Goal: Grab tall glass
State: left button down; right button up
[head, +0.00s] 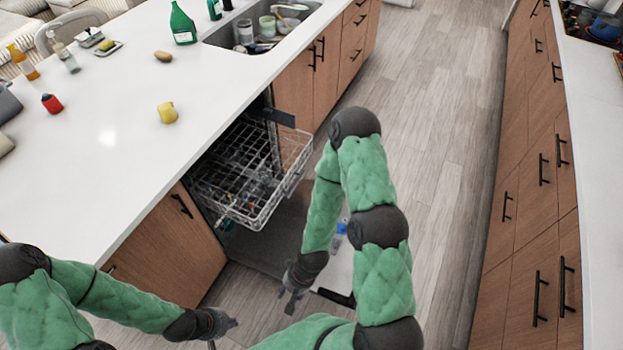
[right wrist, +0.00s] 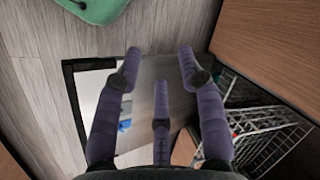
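A clear glass (head: 245,32) stands in the sink at the top of the head view, beside a pale green cup (head: 267,25). I cannot tell for sure whether it is the tall glass. My right gripper (head: 291,300) is low over the open dishwasher door, far from the sink. In the right wrist view its purple fingers (right wrist: 160,68) are spread, with nothing between them. My left gripper (head: 225,330) is low in front of the cabinets, its fingers apart and empty.
The dishwasher rack (head: 250,175) is pulled out above the lowered door (head: 265,245). The white counter (head: 90,170) holds a yellow object (head: 167,112), a red object (head: 51,103) and bottles, including a green one (head: 183,24). The wooden floor (head: 440,130) at right is clear.

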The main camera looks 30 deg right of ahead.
aim_at(266, 181)
jog(key=i+j+z, duration=0.15)
jog(key=i+z, duration=0.25)
jog(key=i+j+z, duration=0.25)
jog(key=z, duration=0.2)
jog(key=k, duration=0.2)
jog(key=k+u, duration=0.25)
jog(key=u, duration=0.2)
jog(key=k+j+u, duration=0.1)
jog(key=k+u, duration=0.15)
jog(key=u, duration=0.25)
jog(key=l+u, duration=1.25)
jog(key=l, duration=0.45)
jog(key=k+l, duration=0.15)
jog(key=l, duration=0.1)
